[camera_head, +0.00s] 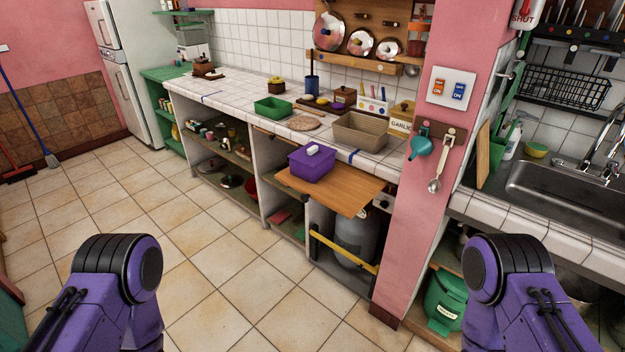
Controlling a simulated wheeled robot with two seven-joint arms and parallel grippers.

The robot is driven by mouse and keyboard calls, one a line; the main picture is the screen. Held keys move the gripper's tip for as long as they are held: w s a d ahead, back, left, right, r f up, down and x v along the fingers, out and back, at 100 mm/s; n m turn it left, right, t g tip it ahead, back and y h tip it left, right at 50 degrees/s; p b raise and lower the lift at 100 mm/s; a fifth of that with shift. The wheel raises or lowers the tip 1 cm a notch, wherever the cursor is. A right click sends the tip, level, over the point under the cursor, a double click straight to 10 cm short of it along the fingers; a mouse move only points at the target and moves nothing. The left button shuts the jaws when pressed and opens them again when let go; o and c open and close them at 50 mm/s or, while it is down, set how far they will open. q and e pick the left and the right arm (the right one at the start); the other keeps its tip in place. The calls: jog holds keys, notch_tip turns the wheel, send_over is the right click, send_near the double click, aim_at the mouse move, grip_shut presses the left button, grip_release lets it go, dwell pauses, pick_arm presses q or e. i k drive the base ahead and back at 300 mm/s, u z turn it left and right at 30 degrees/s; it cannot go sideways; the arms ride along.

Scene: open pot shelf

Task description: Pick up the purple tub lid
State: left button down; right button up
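A purple tub (312,170) stands on a wooden board that juts out from the counter, near the middle of the head view. Its purple lid (311,158) looks to be on top, with a small white handle or block (313,150) on it. Both of my purple arms show only as upper links at the lower left and lower right, well apart from the tub. Neither gripper is in the picture.
The wooden board (345,192) sticks out over open shelves. On the tiled counter (235,95) are a green tray (273,110), a beige bin (360,132) and a garlic box (402,117). A pink pillar (415,215) stands right of the board. The tiled floor (190,270) in front is clear.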

aim_at(311, 154)
jog(key=z, duration=0.95)
jog(key=k, duration=0.1)
jog(key=u, duration=2)
jog(key=i, duration=0.85)
